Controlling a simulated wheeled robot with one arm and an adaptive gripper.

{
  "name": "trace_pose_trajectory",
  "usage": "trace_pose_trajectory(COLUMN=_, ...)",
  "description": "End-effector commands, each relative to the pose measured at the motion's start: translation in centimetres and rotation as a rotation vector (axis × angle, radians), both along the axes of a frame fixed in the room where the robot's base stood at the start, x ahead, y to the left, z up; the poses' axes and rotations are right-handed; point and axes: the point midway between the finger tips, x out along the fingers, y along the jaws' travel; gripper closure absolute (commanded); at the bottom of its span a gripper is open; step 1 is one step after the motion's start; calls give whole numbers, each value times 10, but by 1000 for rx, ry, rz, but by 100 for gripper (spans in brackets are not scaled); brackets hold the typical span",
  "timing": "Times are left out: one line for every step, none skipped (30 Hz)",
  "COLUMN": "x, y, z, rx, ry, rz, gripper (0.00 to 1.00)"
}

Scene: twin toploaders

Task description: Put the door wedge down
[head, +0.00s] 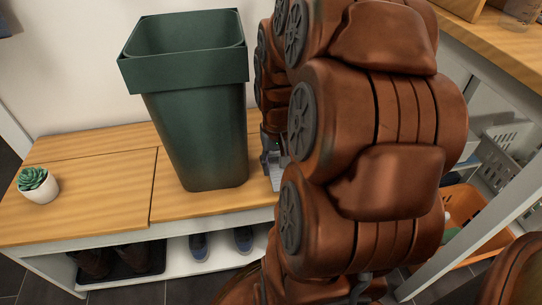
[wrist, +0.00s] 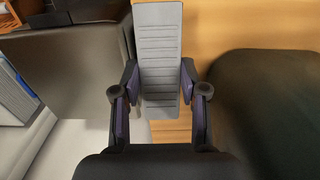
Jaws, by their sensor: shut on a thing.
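The door wedge (wrist: 158,50) is grey with a ribbed face. In the wrist view it stands between the two dark fingers of my gripper (wrist: 160,88), which is shut on its sides. Pale wood lies behind it; I cannot tell whether the wedge touches the wood. In the head view my gripper (head: 268,150) shows only partly beside the bin, and a small grey piece (head: 276,178), likely the wedge, shows low by the bench top. My brown arm hides the rest.
A tall green bin (head: 205,130) stands on the wooden bench (head: 90,190), left of my gripper. A potted succulent (head: 38,184) sits at the bench's left end. Shoes (head: 200,246) are on the shelf below. An orange crate (head: 465,210) is at right. The bench's left part is mostly clear.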

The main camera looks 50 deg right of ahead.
Motion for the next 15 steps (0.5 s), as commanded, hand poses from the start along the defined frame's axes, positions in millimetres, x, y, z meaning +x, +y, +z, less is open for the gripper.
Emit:
trace_pose_trajectory(x=7, y=-5, z=-3, rx=0, ry=0, rz=1, gripper=93)
trace_pose_trajectory(x=11, y=-8, z=-3, rx=0, ry=0, rz=1, gripper=93)
trace_pose_trajectory(x=17, y=-12, z=-3, rx=-1, ry=-2, rz=0, gripper=93)
trace_pose_trajectory(x=21, y=-16, z=-3, rx=-2, ry=-2, rz=0, gripper=93)
trace_pose_trajectory(x=24, y=-18, z=-3, rx=0, ry=-2, rz=0, gripper=93)
trace_pose_trajectory(x=29, y=-22, z=-3, rx=0, ry=-1, rz=0, gripper=93)
trace_pose_trajectory(x=32, y=-24, z=-3, rx=0, ry=-1, rz=0, gripper=93)
trace_pose_trajectory(x=36, y=-27, z=-3, rx=0, ry=-1, rz=0, gripper=93)
trace_pose_trajectory(x=40, y=-30, z=-2, rx=-1, ry=-2, rz=0, gripper=93)
trace_pose_trajectory(x=42, y=-32, z=-2, rx=-1, ry=-2, rz=0, gripper=93)
trace_pose_trajectory(x=45, y=-34, z=-2, rx=0, ry=-1, rz=0, gripper=93)
trace_pose_trajectory(x=47, y=-36, z=-2, rx=1, ry=0, rz=0, gripper=93)
trace_pose_trajectory(x=49, y=-37, z=-2, rx=1, ry=0, rz=0, gripper=93)
trace_pose_trajectory(x=50, y=-38, z=-2, rx=1, ry=0, rz=0, gripper=93)
trace_pose_trajectory(x=52, y=-39, z=-1, rx=1, ry=0, rz=0, gripper=93)
